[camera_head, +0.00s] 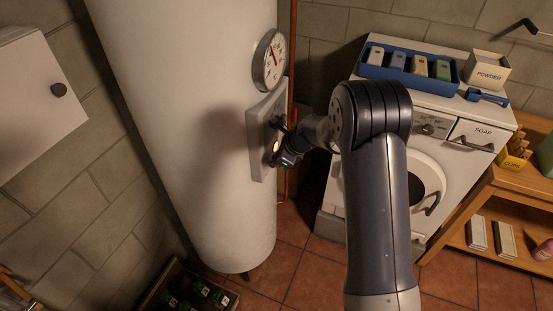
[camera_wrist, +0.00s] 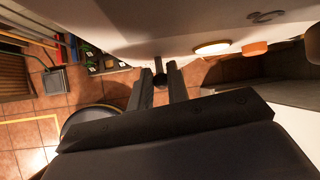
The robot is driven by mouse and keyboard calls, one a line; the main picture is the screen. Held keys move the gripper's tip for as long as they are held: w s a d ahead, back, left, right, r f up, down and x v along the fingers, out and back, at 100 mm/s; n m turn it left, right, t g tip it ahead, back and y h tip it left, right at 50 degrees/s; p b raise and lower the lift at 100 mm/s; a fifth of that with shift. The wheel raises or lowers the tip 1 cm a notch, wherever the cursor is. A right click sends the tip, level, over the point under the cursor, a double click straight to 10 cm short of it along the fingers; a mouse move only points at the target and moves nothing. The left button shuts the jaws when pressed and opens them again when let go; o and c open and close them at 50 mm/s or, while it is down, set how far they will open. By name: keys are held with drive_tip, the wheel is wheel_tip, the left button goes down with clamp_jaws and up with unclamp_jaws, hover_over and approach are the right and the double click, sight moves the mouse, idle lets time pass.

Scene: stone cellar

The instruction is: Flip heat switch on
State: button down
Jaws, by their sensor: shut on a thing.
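The heat switch panel (camera_head: 256,150) is a pale box on the front of a tall white boiler (camera_head: 190,120). In the wrist view the panel face carries a "°C" mark, a glowing pale yellow lamp (camera_wrist: 212,48) and an orange piece (camera_wrist: 254,48). My gripper (camera_head: 284,150) is at the panel, reached from the right. In the wrist view my gripper (camera_wrist: 160,80) has its two fingers on either side of a small dark switch lever (camera_wrist: 159,66) and is shut on it. My gripper and wrist hide part of the panel in the head view.
A round gauge (camera_head: 269,61) sits above the panel. A copper pipe (camera_head: 292,60) runs close behind it. A washing machine (camera_head: 445,150) stands to the right, with a blue tray (camera_head: 375,73) on top. A bottle crate (camera_head: 184,293) is on the floor below.

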drive_tip(key=c, duration=1.4)
unclamp_jaws()
drive_tip(key=shift+r, duration=0.1)
drive_tip(key=b+v, duration=0.2)
drive_tip(key=v, duration=0.8)
drive_tip(key=shift+d+r, duration=0.15)
drive_tip(key=shift+r, duration=0.1)
drive_tip(key=shift+f, duration=0.1)
drive_tip(key=p+x, duration=0.2)
drive_tip(key=x, duration=0.8)
drive_tip(key=shift+a+f, duration=0.2)
drive_tip(key=shift+f, duration=0.1)
